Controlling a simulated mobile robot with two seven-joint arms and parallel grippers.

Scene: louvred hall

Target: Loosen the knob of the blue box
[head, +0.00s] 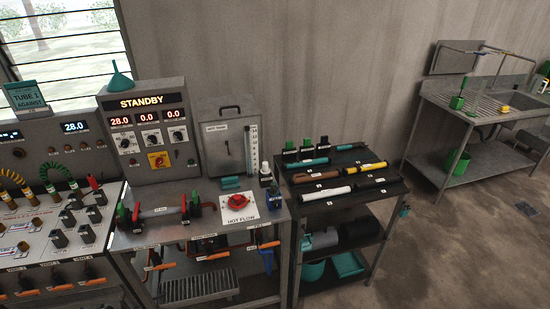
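No large blue box with a knob stands out in the head view. A small dark-blue upright item (274,198) stands on the metal bench, right of the white "HOT FLOW" plate (238,208). It is too small to tell whether it is a box or has a knob. The plate carries a round red knob (239,200). Several dark knobs sit on the grey "STANDBY" control panel (147,149), which also has a red switch on a yellow plate (159,160). Neither of my grippers is in view.
A control desk (50,250) with cables is at left. A metal sink table (440,115) is far right. The floor (450,260) right of the cart is mostly clear.

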